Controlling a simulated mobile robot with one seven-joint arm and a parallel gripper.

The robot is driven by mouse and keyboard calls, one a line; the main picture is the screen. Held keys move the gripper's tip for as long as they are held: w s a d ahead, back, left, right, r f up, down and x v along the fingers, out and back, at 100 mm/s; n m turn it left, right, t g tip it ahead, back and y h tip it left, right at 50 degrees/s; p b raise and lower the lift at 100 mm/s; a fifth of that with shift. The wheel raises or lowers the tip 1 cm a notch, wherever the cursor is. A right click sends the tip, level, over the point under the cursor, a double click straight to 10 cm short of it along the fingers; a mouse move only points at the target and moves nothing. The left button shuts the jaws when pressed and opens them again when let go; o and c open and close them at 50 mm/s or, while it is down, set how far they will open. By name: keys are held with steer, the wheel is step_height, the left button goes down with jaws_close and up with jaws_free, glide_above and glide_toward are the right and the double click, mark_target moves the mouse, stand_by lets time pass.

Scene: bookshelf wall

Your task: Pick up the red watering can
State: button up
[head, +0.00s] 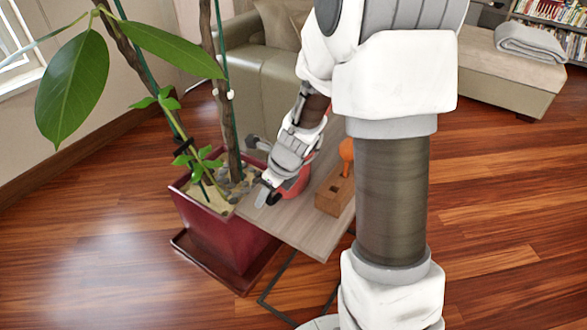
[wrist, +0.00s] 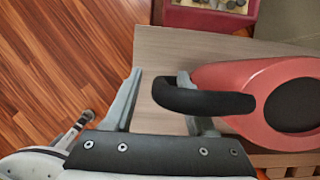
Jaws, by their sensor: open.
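The red watering can (head: 298,186) stands on the small wooden side table (head: 291,224), partly hidden behind my gripper in the head view. In the wrist view the can's red body (wrist: 235,75) is at the right, with a dark round opening. Its black handle (wrist: 215,101) reaches left from the body. My gripper (wrist: 159,74) is open, and the handle's left end shows between its fingers. The handle overlaps the right finger in the picture; I cannot tell whether they touch. In the head view my gripper (head: 267,192) is low over the table, beside the can.
A wooden box-like object (head: 334,194) with an orange object (head: 346,152) stands at the table's right. A dark red planter (head: 220,235) with a tall plant adjoins the table's left. A sofa (head: 250,85) stands behind. The wooden floor (head: 500,220) at the right is clear.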

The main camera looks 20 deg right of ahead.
jaws_close()
stand_by(1.3)
